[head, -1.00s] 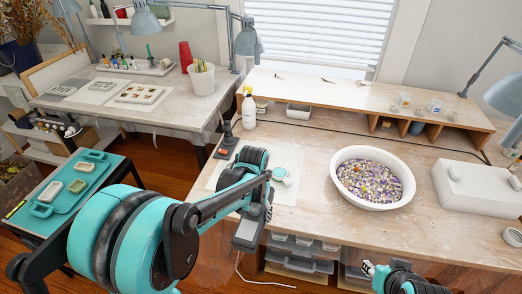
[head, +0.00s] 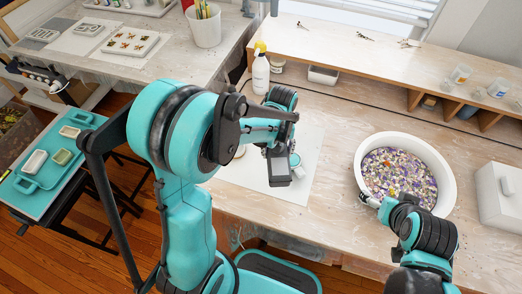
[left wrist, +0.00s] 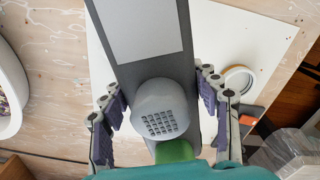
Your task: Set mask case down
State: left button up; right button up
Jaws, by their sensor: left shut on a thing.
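The dark grey mask case (head: 279,167) hangs below my left gripper (head: 272,135), over the white sheet (head: 306,142) on the workbench. In the left wrist view the mask case (left wrist: 148,35) is a long dark grey body with a pale panel. A rounded grey dotted part and a green part show near its lower end. My left gripper (left wrist: 160,108) has a purple-padded finger on each side and is shut on the case. The gap between case and sheet is unclear. My right gripper (head: 366,197) is by the front-left rim of the white bowl; its jaws are unclear.
The white bowl (head: 447,195) holds mixed coloured bits. A spray bottle (head: 260,72) stands behind. A tape roll (left wrist: 238,82) and an orange-red item (left wrist: 247,118) lie near the sheet.

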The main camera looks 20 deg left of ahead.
pick_arm(q)
jog(key=w+a+f+b, duration=0.1)
jog(key=a+f, duration=0.1)
jog(key=a, duration=0.1)
jog(key=a+f+b, duration=0.1)
jog(key=a+f, duration=0.1)
jog(key=a, duration=0.1)
jog(key=w+a+f+b, duration=0.1)
jog(key=a+f, duration=0.1)
jog(key=a, duration=0.1)
jog(key=shift+w+a, duration=0.25)
jog(key=shift+w, duration=0.05)
jog(key=shift+f+b, duration=0.95)
jog(key=shift+f, duration=0.95)
jog(key=shift+f, duration=0.2)
jog(key=o, duration=1.3)
jog(key=shift+r, duration=0.1)
